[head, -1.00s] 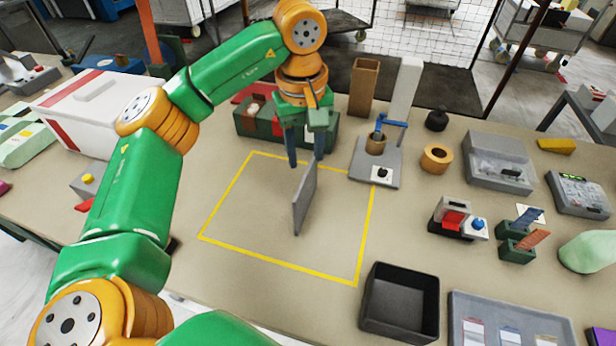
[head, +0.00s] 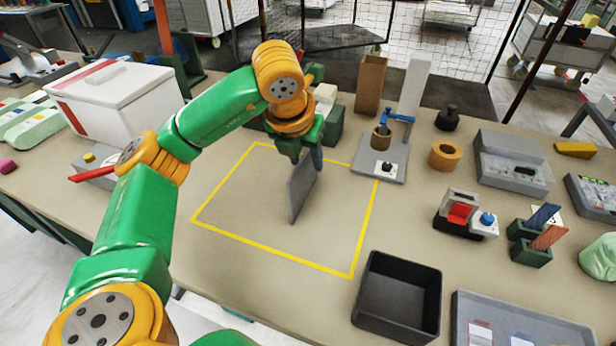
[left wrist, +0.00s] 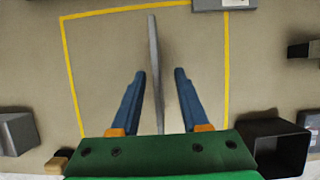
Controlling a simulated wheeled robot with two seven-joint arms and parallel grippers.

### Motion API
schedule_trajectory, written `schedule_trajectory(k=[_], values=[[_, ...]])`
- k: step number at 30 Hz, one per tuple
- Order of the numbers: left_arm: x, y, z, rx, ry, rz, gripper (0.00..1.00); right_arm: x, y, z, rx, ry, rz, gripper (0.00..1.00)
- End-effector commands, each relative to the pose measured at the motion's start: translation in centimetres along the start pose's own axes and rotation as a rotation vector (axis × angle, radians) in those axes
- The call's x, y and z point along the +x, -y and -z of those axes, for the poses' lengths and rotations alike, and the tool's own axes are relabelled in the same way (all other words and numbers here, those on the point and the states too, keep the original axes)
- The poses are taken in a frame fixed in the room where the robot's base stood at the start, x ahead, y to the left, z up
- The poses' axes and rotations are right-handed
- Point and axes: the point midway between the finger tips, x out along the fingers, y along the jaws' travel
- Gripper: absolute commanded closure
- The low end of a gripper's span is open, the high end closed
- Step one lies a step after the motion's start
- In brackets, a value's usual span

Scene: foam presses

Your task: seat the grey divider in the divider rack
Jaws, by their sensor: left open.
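The grey divider (head: 300,192) is a thin flat plate standing on edge inside the yellow outline on the table. It also shows edge-on in the left wrist view (left wrist: 154,50). My left gripper (head: 307,164) is open at the divider's upper part. In the left wrist view its blue fingers lie one on each side of the plate, with a gap on both sides. A dark green box (head: 333,122) stands behind my left arm, mostly hidden; I cannot tell surely whether it is the divider rack. My right gripper is out of view.
A grey fixture with a blue clamp (head: 395,168) stands right of the yellow outline (head: 271,252). A black bin (head: 398,298) is at the front right. Small green holders (head: 530,252) stand further right, and a white box (head: 115,95) left. The outlined area is otherwise clear.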

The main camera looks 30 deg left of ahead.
Motion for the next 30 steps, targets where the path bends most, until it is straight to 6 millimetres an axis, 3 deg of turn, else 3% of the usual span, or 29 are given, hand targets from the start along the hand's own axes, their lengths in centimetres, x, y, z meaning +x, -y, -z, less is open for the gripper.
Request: schedule_trajectory(k=[4, 9, 30], values=[[2.6, -0.4, -0.2, 0.001, -0.006, -0.004, 0.55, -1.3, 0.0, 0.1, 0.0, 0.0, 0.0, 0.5], [4.8, -0.3, -0.1, 0.004, -0.003, 0.0, 0.55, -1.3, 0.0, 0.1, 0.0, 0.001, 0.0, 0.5], [5.3, -0.3, 0.1, 0.005, -0.002, 0.0, 0.55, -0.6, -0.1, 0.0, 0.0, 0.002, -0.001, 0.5]])
